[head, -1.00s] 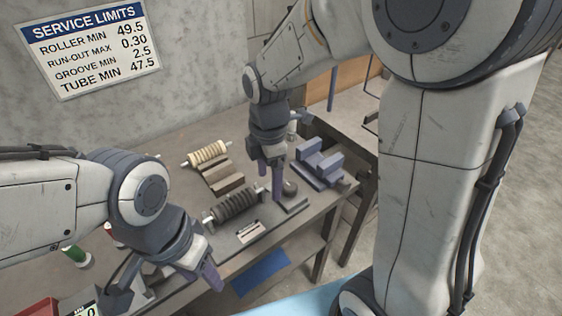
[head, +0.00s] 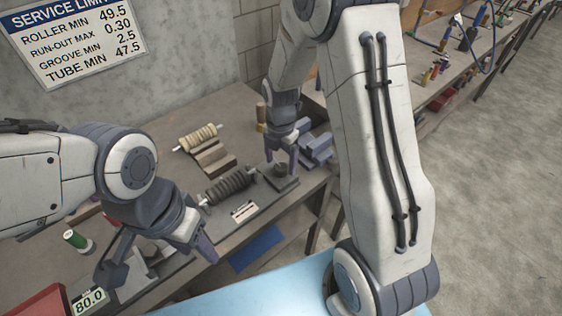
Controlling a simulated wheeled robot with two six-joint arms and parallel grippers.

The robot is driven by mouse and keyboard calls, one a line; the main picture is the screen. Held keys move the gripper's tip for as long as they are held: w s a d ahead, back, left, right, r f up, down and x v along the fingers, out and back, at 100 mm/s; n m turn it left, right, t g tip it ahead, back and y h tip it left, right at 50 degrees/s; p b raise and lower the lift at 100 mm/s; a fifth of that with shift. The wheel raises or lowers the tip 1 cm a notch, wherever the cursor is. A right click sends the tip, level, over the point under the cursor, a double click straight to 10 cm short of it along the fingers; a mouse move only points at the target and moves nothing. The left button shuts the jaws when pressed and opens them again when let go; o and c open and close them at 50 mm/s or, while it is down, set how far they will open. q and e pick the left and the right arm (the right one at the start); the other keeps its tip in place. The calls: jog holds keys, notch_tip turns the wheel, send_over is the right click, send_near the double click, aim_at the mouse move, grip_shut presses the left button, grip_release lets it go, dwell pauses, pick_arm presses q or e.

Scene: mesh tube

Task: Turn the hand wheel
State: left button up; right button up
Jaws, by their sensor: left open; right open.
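A small dark round part (head: 281,169), which looks like the hand wheel, sits on a dark base (head: 286,184) at the right end of the ribbed dark roller (head: 230,186) on the bench. My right gripper (head: 280,157) is open and points down right at this round part, its fingers at either side of it in the picture. I cannot tell whether they touch it. My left gripper (head: 158,262) is open and empty over the front left of the bench, well apart from the round part.
A cream roller (head: 197,138) lies on a wooden cradle behind the dark roller. Blue-grey blocks (head: 316,150) stand just right of my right gripper. A green spool (head: 77,240) and a readout showing 80.0 (head: 89,302) are at the left. The bench's back left is clear.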

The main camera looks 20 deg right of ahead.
jog(key=shift+f, duration=0.7)
grip_shut()
jog(key=shift+m, duration=0.3)
